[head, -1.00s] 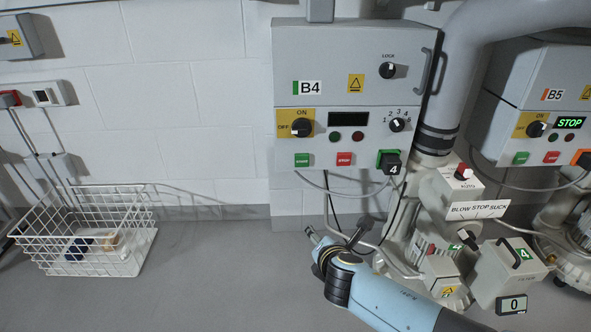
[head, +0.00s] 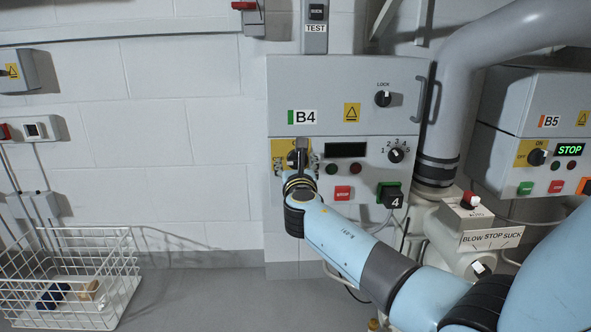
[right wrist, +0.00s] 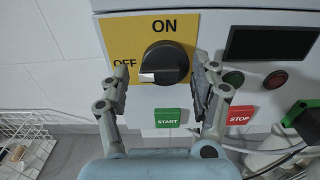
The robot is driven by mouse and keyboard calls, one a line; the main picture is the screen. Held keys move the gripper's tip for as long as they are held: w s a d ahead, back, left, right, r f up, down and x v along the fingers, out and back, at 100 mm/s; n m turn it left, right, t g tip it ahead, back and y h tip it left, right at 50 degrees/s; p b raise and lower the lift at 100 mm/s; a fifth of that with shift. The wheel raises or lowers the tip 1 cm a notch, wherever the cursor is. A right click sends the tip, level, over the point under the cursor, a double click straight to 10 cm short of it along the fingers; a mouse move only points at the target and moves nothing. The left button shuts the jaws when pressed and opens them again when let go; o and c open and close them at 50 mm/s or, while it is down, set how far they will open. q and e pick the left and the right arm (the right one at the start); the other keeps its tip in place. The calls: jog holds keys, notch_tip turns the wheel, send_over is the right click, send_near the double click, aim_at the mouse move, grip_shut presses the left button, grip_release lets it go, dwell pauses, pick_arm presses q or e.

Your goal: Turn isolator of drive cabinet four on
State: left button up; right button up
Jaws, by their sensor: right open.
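The grey drive cabinet B4 (head: 390,115) hangs on the wall in the head view, with the plug marked 4 (head: 394,198) at its lower right. Its isolator is a black rotary knob (right wrist: 165,63) on a yellow ON/OFF plate (right wrist: 122,38) in the right wrist view. The knob's white-tipped pointer points left, toward OFF. My right gripper (right wrist: 155,85) is open, with one finger on each side of the knob, seemingly without gripping it. In the head view my right gripper (head: 297,170) hides most of the knob and the green START button. My left gripper is not in view.
Below the isolator are the green START button (right wrist: 167,117) and red STOP button (right wrist: 240,115). A dark display (head: 346,149) and a selector (head: 396,155) sit to the right. A thick grey pipe (head: 455,95) separates B4 from cabinet B5 (head: 540,115). A wire basket (head: 110,295) stands at lower left.

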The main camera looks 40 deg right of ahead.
jog(key=shift+w+d, duration=0.15)
jog(key=shift+w, duration=0.1)
jog(key=shift+s, duration=0.1)
jog(key=c, duration=1)
jog(key=shift+o, duration=0.2)
